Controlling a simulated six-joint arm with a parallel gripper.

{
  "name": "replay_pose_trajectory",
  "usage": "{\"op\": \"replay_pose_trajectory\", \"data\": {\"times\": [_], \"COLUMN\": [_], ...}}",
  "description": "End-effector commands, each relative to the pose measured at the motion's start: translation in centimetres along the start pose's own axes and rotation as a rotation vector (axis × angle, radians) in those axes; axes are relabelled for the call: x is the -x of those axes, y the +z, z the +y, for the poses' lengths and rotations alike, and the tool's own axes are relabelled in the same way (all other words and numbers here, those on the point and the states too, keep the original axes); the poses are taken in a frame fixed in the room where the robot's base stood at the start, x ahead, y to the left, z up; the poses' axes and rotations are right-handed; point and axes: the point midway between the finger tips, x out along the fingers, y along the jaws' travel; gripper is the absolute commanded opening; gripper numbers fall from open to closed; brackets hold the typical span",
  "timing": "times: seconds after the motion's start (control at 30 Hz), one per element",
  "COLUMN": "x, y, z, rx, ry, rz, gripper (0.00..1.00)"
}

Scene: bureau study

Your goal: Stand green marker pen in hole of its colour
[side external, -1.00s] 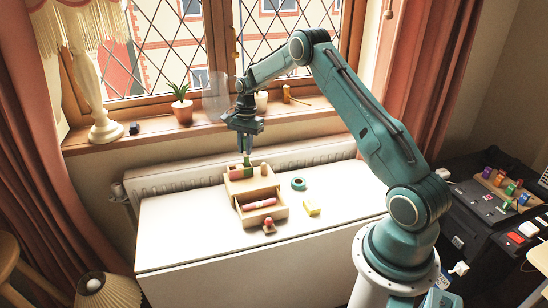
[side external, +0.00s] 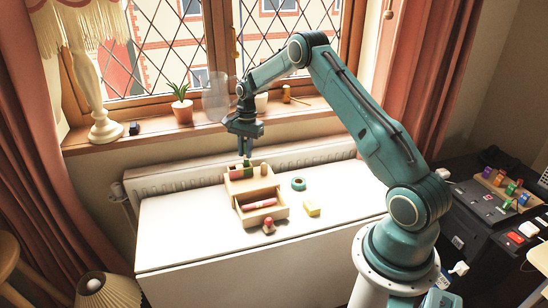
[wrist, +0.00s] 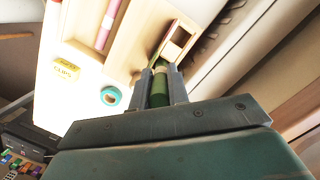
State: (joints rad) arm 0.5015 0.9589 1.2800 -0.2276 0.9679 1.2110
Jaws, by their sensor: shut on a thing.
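My gripper (side external: 246,152) is shut on the green marker pen (wrist: 159,92) and points down above the back of the wooden desk organiser (side external: 236,187). In the wrist view the pen lies between both fingers (wrist: 161,75). In the side view the pen's lower part meets the organiser's top, beside a red block-like part (side external: 235,174). I cannot tell whether its tip is inside a hole, since the fingers and pen hide that spot.
The organiser's front drawer (side external: 278,213) is open with a pink-red pen (side external: 260,204) inside. The white table's (side external: 180,235) left side is clear.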

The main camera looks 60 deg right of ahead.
Motion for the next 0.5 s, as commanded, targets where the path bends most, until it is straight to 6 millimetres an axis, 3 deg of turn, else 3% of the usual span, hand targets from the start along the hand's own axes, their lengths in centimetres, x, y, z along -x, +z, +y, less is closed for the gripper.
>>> {"op": "replay_pose_trajectory", "data": {"times": [0.5], "x": [-0.77], "y": [-0.11], "z": [0.02], "rx": [0.000], "ry": [0.001], "rz": [-0.001], "gripper": [0.00]}}
